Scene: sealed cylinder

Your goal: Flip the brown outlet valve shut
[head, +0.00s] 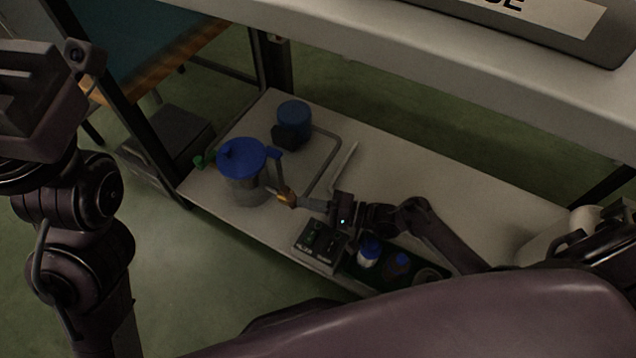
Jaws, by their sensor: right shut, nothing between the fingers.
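The sealed cylinder (243,190) is a clear grey vessel with a blue lid, upright on the low white shelf. The brown outlet valve (285,196) shows as a small brown-orange piece on its right side.
A blue motor-like unit (293,122) stands behind the cylinder, with a bent grey pipe (325,165) beside it. A control box (320,245) and blue-capped bottles (369,252) sit at the shelf's front under my right arm. An upper shelf (450,70) overhangs.

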